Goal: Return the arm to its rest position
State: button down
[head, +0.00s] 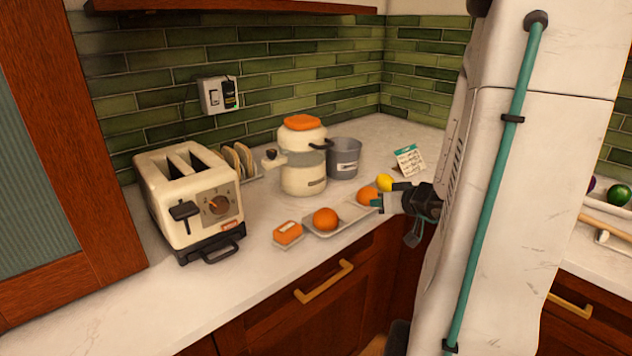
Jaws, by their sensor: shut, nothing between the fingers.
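My gripper (378,202) shows right of the middle of the head view, pointing left over the front of the counter. Its fingers are small in the picture and look shut with nothing held. An orange fruit (367,196) shows just behind the fingertips; I cannot tell whether they touch it. My white arm and column with a teal cable fill the right side and hide part of the counter.
On the counter (150,300) stand a toaster (190,195), a cream juicer (303,172), a grey pot (344,160), a tray (338,226) with an orange (325,219), a small orange-topped dish (287,233) and a lemon (384,181). The counter's front left is clear.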

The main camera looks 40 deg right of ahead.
jog(key=s+a+r+m+g+y, duration=0.1)
jog(key=s+a+r+g+y, duration=0.2)
jog(key=a, duration=0.7)
jog(key=a+m+g+y, duration=0.25)
jog(key=a+y, duration=0.25)
jog(key=a, duration=0.4)
jog(key=s+a+r+n+g+h, duration=0.5)
jog(key=s+a+r+n+h, duration=0.1)
jog(key=s+a, duration=0.5)
notch_tip(320, 180, up, 2)
jog(key=shift+r+n+h, duration=0.1)
jog(key=shift+n+h, duration=0.2)
jog(key=shift+n, duration=0.55)
jog(key=shift+s, duration=0.1)
